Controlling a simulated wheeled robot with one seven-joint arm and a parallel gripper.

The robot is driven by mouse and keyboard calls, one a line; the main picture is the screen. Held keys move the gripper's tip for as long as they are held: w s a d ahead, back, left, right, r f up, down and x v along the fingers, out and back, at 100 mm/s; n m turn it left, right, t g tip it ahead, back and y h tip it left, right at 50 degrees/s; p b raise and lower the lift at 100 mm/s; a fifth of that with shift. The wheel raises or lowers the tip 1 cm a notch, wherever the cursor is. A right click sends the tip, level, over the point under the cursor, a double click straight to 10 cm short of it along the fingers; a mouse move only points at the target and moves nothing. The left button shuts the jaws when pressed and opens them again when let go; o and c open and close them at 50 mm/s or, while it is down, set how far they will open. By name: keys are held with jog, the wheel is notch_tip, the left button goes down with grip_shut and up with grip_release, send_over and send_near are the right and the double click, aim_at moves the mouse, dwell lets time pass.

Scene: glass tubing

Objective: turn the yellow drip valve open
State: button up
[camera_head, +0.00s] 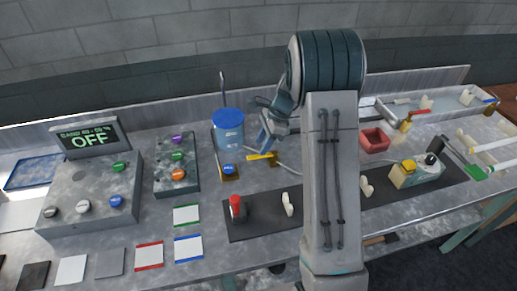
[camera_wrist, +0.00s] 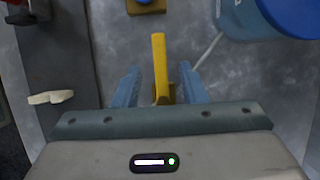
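The yellow drip valve's handle (camera_head: 262,157) shows in the head view just right of the blue tank (camera_head: 228,130). In the wrist view the long yellow handle (camera_wrist: 159,65) runs lengthwise between my fingers, with a darker yellow part beside its near end. My gripper (camera_wrist: 157,85) is open; its two blue fingers stand on either side of the handle with visible gaps. In the head view my gripper (camera_head: 266,140) hangs just above the valve. My palm hides the handle's near end in the wrist view, and whether the fingers reach its depth is unclear.
A brass fitting with a blue knob (camera_head: 229,170) stands left of the valve. The tank also shows at the wrist view's upper right (camera_wrist: 240,20). A dark strip with a red-topped part (camera_head: 237,208) and pale holders lies in front. A red bin (camera_head: 374,140) is to the right.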

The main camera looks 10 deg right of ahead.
aim_at(256, 156)
jog(key=shift+x, duration=1.9)
grip_shut()
